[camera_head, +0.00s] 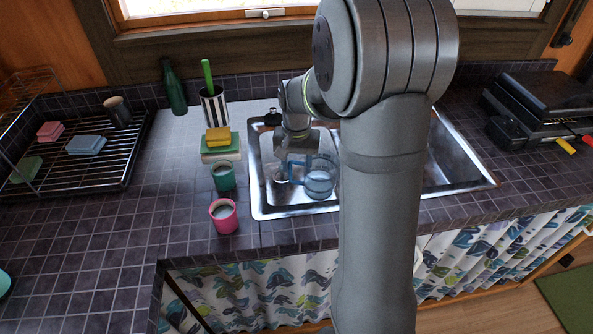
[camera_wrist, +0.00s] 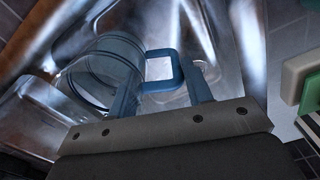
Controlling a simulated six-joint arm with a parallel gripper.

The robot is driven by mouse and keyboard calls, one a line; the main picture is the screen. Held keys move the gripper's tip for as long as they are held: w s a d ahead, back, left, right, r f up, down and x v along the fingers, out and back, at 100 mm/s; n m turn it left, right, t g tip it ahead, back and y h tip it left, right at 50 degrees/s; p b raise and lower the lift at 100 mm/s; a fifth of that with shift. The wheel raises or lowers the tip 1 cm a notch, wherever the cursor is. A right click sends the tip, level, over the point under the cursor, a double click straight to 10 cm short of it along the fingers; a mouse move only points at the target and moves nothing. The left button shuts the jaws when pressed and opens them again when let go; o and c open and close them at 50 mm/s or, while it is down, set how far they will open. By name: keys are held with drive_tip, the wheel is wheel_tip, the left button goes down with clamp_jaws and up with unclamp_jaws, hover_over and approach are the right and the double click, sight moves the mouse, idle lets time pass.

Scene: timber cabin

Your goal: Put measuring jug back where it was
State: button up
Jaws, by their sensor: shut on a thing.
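The measuring jug (camera_head: 320,180) is clear with a blue tint and has a blue handle. In the head view it is over the left part of the steel sink (camera_head: 262,200), upright or nearly so. In the wrist view the jug (camera_wrist: 100,72) lies to the left, with its handle loop (camera_wrist: 162,70) between the fingers. My gripper (camera_wrist: 165,88) is shut on the jug's handle. In the head view my gripper (camera_head: 297,166) is at the jug's left side. I cannot tell whether the jug touches the sink floor.
A green mug (camera_head: 223,177) and a pink mug (camera_head: 223,217) stand left of the sink. Behind them are a yellow sponge (camera_head: 218,137) on a green-and-white block, a striped pot (camera_head: 214,105) and a green bottle (camera_head: 175,90). A dish rack (camera_head: 75,175) stands at the left.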

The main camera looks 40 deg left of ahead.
sight(297, 183)
wheel_tip(297, 183, down, 8)
drive_tip(key=shift+r, duration=0.1)
drive_tip(key=w+a+f, duration=0.1)
drive_tip(key=w+a, duration=0.4)
drive_tip(key=shift+w+a, duration=0.35)
idle(0.3)
drive_tip(key=shift+f, duration=0.15)
drive_tip(key=o, duration=1.5)
drive_tip(key=shift+c, duration=0.2)
wheel_tip(297, 183, up, 12)
